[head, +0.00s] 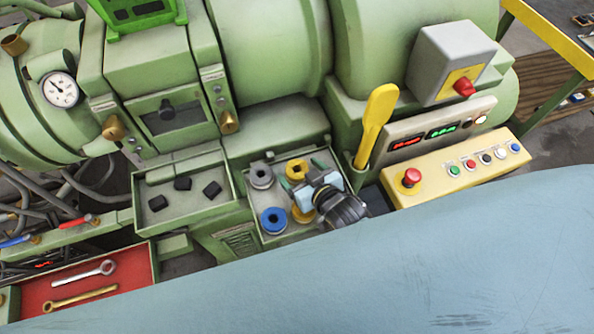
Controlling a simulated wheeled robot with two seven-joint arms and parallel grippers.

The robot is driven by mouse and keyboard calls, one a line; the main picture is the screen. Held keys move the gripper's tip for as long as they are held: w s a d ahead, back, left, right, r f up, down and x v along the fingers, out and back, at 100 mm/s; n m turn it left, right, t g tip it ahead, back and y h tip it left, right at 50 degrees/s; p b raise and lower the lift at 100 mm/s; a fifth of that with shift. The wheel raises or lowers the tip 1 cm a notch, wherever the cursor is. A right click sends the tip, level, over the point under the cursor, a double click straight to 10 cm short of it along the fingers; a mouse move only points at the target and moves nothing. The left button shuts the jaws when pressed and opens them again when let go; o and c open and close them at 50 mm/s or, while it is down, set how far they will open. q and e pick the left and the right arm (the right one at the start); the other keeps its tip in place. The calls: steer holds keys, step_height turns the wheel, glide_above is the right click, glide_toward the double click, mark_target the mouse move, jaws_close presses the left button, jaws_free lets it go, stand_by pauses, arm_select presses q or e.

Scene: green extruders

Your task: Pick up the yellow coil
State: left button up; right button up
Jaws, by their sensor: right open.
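A yellow coil (297,168) lies at the back of a green tray (247,212), right of a grey coil (261,175). A second yellow coil (302,214) is at the front of the tray, partly covered by my right gripper. A blue coil (273,220) lies left of it. My right gripper (302,189) is open over the right part of the tray, between the two yellow coils. Whether it touches either one cannot be told. My left gripper is not in view.
A yellow lever (376,120) stands upright behind the right gripper. A cream panel with a red knob (411,178) and buttons is to the right. Another tray (200,205) with dark blocks is at left. A large pale blue surface (400,270) fills the foreground.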

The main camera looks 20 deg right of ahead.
mark_target(301, 175)
steer(key=c, duration=1.1)
step_height(301, 175, up, 10)
steer(key=shift+p, duration=0.55)
